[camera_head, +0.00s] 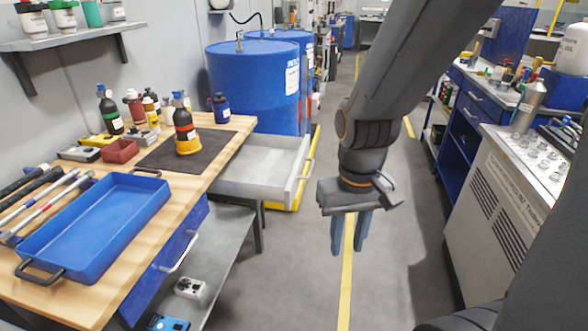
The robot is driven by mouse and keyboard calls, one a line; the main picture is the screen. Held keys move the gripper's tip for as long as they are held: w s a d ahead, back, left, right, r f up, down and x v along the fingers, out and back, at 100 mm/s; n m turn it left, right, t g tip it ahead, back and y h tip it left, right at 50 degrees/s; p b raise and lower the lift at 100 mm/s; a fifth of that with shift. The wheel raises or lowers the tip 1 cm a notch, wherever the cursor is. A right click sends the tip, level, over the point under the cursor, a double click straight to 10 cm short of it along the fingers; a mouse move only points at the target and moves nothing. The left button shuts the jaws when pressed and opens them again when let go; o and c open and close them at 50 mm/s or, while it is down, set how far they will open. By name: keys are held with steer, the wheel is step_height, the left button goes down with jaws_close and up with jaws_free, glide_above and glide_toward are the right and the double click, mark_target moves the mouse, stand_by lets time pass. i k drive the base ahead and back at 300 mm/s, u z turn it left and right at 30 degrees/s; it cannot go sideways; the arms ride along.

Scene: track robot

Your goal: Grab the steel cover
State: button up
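My gripper (348,248) hangs over the aisle floor in the middle of the view, fingers pointing down. Its two blue-grey fingers are apart with nothing between them. I cannot pick out a steel cover with certainty. A shiny steel cylinder (527,107) stands slightly tilted in the picture on the light cabinet at the right. Several small steel pieces (545,158) lie on the cabinet top beside it, too small to identify. My gripper is well to the left of both and touches nothing. My arm hides part of the background.
A wooden workbench (215,150) at the left carries a blue tray (100,225), bottles, tools and a dark mat (165,155). Blue drums (250,85) stand behind it. The light cabinet (490,220) bounds the right. The aisle floor (390,240) between them is clear.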

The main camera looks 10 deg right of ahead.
mark_target(261, 175)
steer(key=z, duration=0.05)
steer(key=i, duration=1.1)
steer(key=z, duration=0.1)
